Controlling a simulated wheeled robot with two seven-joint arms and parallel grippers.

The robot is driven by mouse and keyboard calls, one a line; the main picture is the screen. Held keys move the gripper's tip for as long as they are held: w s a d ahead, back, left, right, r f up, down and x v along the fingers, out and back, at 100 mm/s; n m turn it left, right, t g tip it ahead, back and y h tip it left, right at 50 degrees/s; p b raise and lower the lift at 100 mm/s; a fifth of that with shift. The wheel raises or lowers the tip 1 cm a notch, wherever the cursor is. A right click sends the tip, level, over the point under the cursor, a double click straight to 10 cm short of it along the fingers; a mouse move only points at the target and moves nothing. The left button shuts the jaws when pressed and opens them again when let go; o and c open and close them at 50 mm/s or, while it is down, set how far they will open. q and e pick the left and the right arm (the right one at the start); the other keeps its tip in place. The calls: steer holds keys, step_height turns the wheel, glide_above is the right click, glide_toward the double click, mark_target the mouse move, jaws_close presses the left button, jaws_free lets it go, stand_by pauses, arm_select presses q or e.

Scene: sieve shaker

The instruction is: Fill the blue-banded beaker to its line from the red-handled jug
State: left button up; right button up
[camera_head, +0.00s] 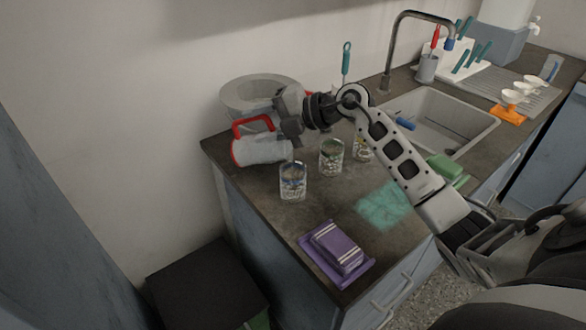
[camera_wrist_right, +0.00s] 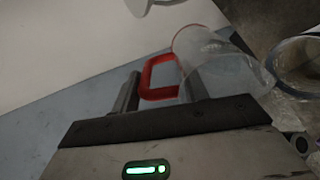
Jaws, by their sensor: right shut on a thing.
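The clear jug (camera_head: 262,150) with a red handle (camera_head: 242,125) is tipped well over, its red rim toward the left, near the counter's left end. My right gripper (camera_head: 279,121) is shut on the handle; the wrist view shows the red handle (camera_wrist_right: 158,78) between the fingers (camera_wrist_right: 163,92) and the clear jug body (camera_wrist_right: 218,62) beyond. The blue-banded beaker (camera_head: 293,183) stands upright on the counter, in front of and right of the jug, apart from its rim. I cannot make out the jug's contents or the beaker's line. My left gripper is out of view.
Two more beakers (camera_head: 331,157) (camera_head: 363,150) stand right of the blue-banded one. A purple dish with a block (camera_head: 338,250) and a teal cloth (camera_head: 384,207) lie in front. The sink (camera_head: 440,120) is at right.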

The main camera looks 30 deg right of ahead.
mark_target(236, 138)
stand_by(0.3)
